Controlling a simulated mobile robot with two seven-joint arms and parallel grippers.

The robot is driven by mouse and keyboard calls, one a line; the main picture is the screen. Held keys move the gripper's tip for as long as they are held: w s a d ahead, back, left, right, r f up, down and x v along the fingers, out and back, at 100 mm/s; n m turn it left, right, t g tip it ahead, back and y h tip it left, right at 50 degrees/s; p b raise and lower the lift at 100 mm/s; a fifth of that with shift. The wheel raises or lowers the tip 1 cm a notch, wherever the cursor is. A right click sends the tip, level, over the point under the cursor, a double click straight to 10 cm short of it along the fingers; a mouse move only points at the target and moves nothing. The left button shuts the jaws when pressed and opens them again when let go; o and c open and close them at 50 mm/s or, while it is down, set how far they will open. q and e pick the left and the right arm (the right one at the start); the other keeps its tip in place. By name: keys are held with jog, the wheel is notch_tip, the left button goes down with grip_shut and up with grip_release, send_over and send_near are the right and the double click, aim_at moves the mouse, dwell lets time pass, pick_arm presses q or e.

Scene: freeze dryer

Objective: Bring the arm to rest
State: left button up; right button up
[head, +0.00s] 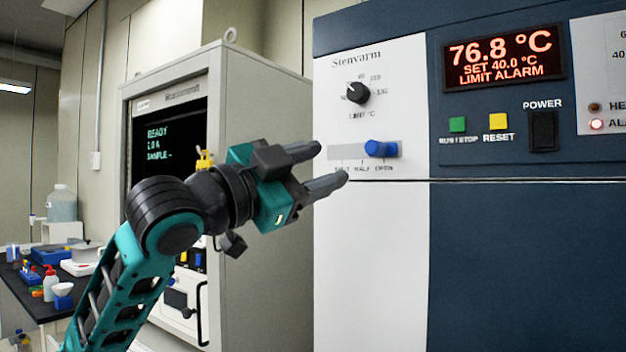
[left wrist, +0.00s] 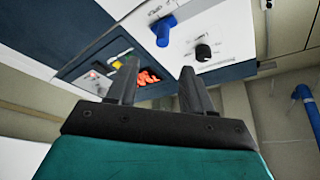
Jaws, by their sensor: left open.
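My left gripper (head: 334,165) is open and empty in the head view, on the teal arm that comes in from the lower left. Its two dark fingers point right, towards the white part of the Stenvarm panel (head: 374,230). The fingertips appear just left of the blue slider knob (head: 380,148), which sits at the right end of its slot near "OPEN". I cannot tell the exact gap in depth. In the left wrist view the gripper (left wrist: 157,75) shows its fingers spread with nothing between them, and the blue knob (left wrist: 164,28) lies beyond the tips. My right gripper is not in view.
A black dial (head: 357,93) is above the slider. The display (head: 503,59) reads 76.8 °C, SET 40.0 °C, LIMIT ALARM, and a red lamp (head: 596,124) is lit. A grey cabinet (head: 255,250) stands behind my arm. A cluttered bench (head: 28,299) is at the left.

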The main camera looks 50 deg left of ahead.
pick_arm(q)
jog(key=shift+s, duration=0.2)
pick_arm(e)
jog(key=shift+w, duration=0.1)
pick_arm(q)
jog(key=shift+f, duration=0.1)
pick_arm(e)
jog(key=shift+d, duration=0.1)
